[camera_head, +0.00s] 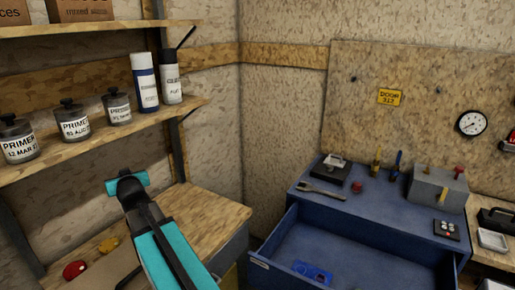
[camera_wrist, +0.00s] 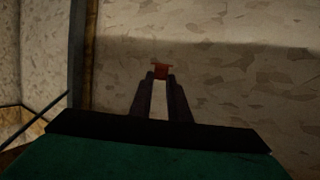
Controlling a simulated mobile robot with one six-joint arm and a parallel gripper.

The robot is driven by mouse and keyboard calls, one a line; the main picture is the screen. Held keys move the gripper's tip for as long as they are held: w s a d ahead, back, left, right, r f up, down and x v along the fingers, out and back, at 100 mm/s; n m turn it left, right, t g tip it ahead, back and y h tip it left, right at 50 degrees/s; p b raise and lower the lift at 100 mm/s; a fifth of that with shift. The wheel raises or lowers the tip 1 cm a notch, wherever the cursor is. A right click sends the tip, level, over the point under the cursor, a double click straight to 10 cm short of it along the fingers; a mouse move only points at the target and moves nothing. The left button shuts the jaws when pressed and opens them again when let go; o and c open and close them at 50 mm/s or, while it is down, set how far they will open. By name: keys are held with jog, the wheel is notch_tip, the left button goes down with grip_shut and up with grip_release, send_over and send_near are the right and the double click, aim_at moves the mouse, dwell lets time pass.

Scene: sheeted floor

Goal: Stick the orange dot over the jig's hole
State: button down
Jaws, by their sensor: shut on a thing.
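My gripper (camera_wrist: 161,78) shows in the wrist view with its two dark fingers close together. A small orange-red piece (camera_wrist: 162,71), which looks like the orange dot, is held at the fingertips. Behind it is a pale, flaked wall board. In the head view my teal and black arm reaches up from the bottom left, its end in front of the wall below the shelf; the fingertips and the orange piece cannot be made out there. I cannot tell for sure which thing is the jig, and no hole is clear.
A wooden shelf (camera_head: 95,140) with jars and spray cans hangs above my arm's end. A wooden bench (camera_head: 205,208) lies beneath it. On the right, a blue cabinet (camera_head: 375,218) has an open drawer with a blue piece (camera_head: 312,271) inside. A grey block (camera_head: 438,190) and tools stand on top.

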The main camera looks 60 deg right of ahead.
jog(key=s+d+f+m+g+h+p, duration=0.15)
jog(key=s+d, duration=0.35)
jog(key=d, duration=0.7)
jog(key=s+d+m+g+h, duration=0.25)
jog(key=s+d, duration=0.25)
jog(key=d, duration=0.8)
jog(key=s+d+m+g+h+p, duration=0.1)
jog(key=s+d+m+h, duration=0.3)
jog(key=d, duration=0.8)
jog(key=s+d+f+m+g+p, duration=0.1)
jog(key=s+d+m+g, duration=0.1)
jog(key=s+d, duration=1.1)
jog(key=s+d+f+m+g+p, duration=0.1)
jog(key=s+d+g, duration=0.4)
jog(key=s+d, duration=0.9)
jog(key=s+m+p, duration=0.1)
jog(key=s+m, duration=0.1)
jog(key=s, duration=0.3)
jog(key=shift+s+d+f+g+h, duration=0.2)
jog(key=shift+f+g+h, duration=0.1)
jog(key=shift+h, duration=0.1)
jog(key=shift+a+f+b, duration=0.1)
jog(key=shift+f+b, duration=0.05)
jog(key=shift+b, duration=0.55)
notch_tip(320, 180, down, 6)
jog(key=b, duration=0.6)
jog(key=shift+r+b, duration=0.25)
jog(key=shift+b, duration=0.05)
